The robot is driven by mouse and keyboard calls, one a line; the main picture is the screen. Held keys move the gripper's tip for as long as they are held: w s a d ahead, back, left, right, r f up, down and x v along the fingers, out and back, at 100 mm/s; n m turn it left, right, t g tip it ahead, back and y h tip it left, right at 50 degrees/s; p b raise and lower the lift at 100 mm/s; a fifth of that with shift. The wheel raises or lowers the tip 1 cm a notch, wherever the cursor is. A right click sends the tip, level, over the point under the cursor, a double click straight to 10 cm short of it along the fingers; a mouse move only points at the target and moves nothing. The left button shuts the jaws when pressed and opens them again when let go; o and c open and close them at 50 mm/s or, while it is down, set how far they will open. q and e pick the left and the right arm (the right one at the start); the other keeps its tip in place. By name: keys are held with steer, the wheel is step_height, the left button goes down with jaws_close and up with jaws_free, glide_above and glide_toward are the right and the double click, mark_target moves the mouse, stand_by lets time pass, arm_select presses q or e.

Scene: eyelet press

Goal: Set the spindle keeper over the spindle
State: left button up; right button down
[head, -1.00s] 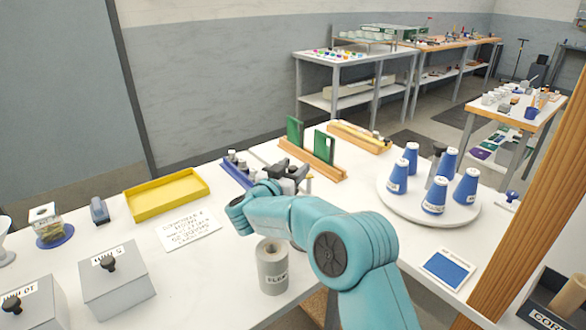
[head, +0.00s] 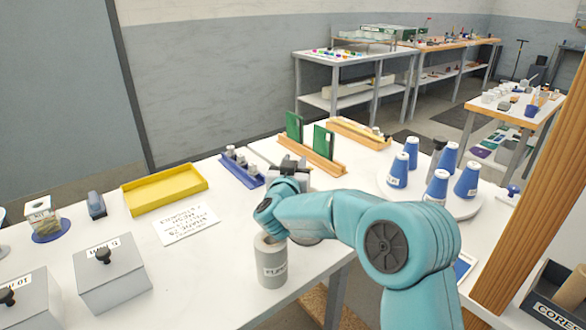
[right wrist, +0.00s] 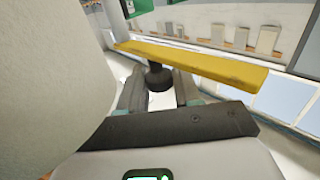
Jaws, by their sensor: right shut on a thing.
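My right gripper (head: 290,172) is over the white table, just behind the grey cylinder. In the right wrist view its fingers (right wrist: 158,95) are closed on a dark, round, knob-like piece (right wrist: 157,76), which seems to be the spindle keeper. The head view hides most of it. A yellow bar (right wrist: 205,66) crosses just beyond the piece; I cannot tell whether they are joined. A grey post with a dark top (head: 438,150), perhaps the spindle, stands among blue cones (head: 398,171) on a round white turntable (head: 465,208), well right of the gripper. My left gripper is not in view.
The grey labelled cylinder (head: 271,268) stands close below my right wrist. A blue rack (head: 240,173), a yellow tray (head: 137,205) and a wooden rail (head: 330,168) with green boards stand behind or left. Lidded grey boxes (head: 112,280) are at front left.

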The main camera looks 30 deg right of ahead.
steer(key=shift+s+d+f+n+t+y+b, duration=0.1)
steer(key=shift+s+n+t+y+b, duration=0.1)
steer(key=shift+n+t+y+b, duration=0.3)
steer(key=shift+s+f+n+t+y+b, duration=0.1)
steer(key=shift+s+n+t+y+b, duration=0.1)
steer(key=shift+n+t+y+b, duration=0.3)
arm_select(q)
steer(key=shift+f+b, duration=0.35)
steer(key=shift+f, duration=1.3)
arm_select(e)
steer(key=shift+s+r+n+y, duration=0.15)
steer(key=shift+n+y, duration=0.15)
steer(key=shift+y, duration=0.4)
steer(key=c, duration=0.9)
jaws_free()
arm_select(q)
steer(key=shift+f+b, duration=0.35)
arm_select(e)
steer(key=v, duration=1.6)
steer(key=shift+s+f, duration=0.2)
steer(key=shift+f, duration=0.1)
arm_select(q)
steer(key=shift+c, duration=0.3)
